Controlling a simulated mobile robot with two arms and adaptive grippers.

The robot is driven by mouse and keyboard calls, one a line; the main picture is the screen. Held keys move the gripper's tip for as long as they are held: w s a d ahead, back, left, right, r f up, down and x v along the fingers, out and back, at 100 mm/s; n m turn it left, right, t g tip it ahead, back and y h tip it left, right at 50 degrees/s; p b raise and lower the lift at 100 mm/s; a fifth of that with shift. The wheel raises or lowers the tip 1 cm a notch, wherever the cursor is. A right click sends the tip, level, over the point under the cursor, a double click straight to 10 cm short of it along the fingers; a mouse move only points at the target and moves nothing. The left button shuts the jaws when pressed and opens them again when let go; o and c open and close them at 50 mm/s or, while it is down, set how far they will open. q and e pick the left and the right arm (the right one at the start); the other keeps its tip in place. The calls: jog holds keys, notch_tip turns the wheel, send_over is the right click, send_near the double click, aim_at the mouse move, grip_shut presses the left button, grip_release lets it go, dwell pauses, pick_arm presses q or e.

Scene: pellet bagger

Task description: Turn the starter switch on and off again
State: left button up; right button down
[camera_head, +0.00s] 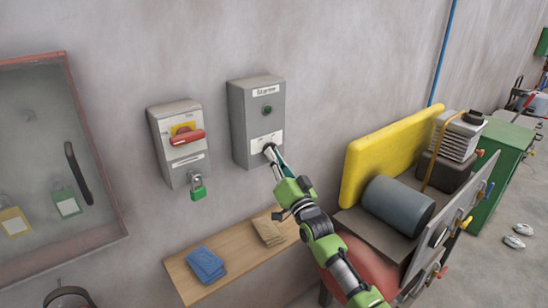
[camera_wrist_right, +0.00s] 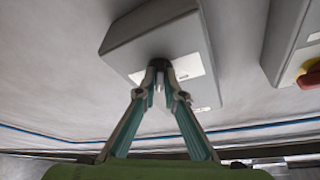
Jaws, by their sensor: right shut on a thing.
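The grey starter box (camera_head: 240,125) is mounted on the wall, with a label at its top and a dark green round lamp (camera_head: 267,110) below it. The starter switch sits low on the box front, on a white plate (camera_head: 258,142). My right gripper (camera_head: 270,151) reaches up to it from below right and is shut on the switch, which the fingertips mostly hide. In the right wrist view, the fingertips (camera_wrist_right: 159,66) meet at the white plate (camera_wrist_right: 187,67) of the box (camera_wrist_right: 150,38). My left gripper is not in view.
Left of the starter box is a grey isolator with a red handle (camera_head: 187,138) and a green padlock (camera_head: 197,190). A yellow guard (camera_head: 385,150) and machinery stand close on the right.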

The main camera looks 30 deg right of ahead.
jog(key=c, duration=2.1)
grip_release()
jog(key=shift+c, duration=0.2)
jog(key=v, duration=1.2)
